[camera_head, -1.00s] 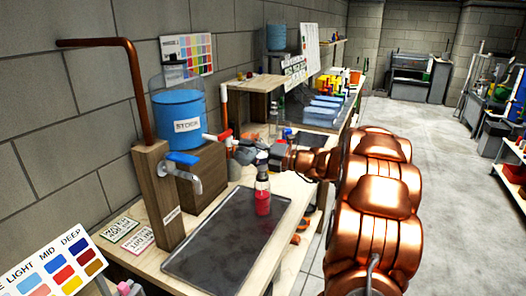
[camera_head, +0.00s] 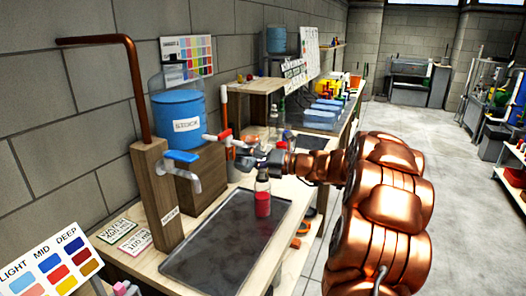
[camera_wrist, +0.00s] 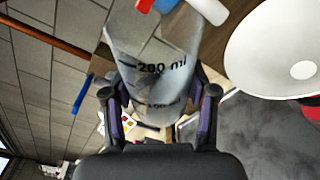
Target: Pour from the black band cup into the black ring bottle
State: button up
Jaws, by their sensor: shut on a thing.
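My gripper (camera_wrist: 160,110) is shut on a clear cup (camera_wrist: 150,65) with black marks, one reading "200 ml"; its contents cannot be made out. I cannot make out a black band on it. In the head view my gripper (camera_head: 258,161) is just above and beside a clear bottle (camera_head: 263,203) holding red liquid. The bottle stands upright on the dark tray; its neck is partly hidden by the gripper, and no black ring is clear. A white round shape (camera_wrist: 285,45) at the right of the wrist view, with red at its edge, may be the bottle's top.
The dark tray (camera_head: 190,262) is otherwise bare. A blue jug (camera_head: 180,125) with a red-handled tap sits on a wooden block at the left. A blue-handled faucet (camera_head: 184,165) on a wooden post overhangs the tray's left side. Shelves and bottles stand behind.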

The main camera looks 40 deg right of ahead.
aim_at(246, 164)
jog(key=shift+d+r+n+p, duration=0.1)
jog(key=shift+r+n+p, duration=0.35)
jog(key=shift+n, duration=0.45)
jog(key=shift+r+n, duration=0.2)
jog(key=shift+n, duration=0.5)
jog(key=f+n+b, duration=0.1)
jog(key=a+f+n+b, duration=0.1)
jog(key=f+b, duration=0.1)
jog(key=shift+s+a+f+h, duration=0.1)
jog(key=shift+s+f+h, duration=0.1)
jog(key=shift+f+h, duration=0.1)
jog(key=shift+s+a+f+n+b, duration=0.1)
jog(key=shift+a+f+n+b, duration=0.1)
jog(key=shift+f+n+b, duration=0.35)
jog(key=shift+s+a+f+n+b, duration=0.1)
jog(key=shift+a+f+n+b, duration=0.2)
jog(key=shift+b, duration=0.4)
jog(key=r+n, duration=0.1)
jog(key=r+n+p, duration=0.1)
jog(key=a+r+n+h+p, duration=0.1)
jog(key=r, duration=0.1)
jog(key=shift+s+a, duration=0.1)
jog(key=shift+s, duration=0.15)
jog(key=shift+a+f+n+g, duration=0.1)
jog(key=shift+n+g, duration=0.15)
jog(key=shift+g, duration=0.05)
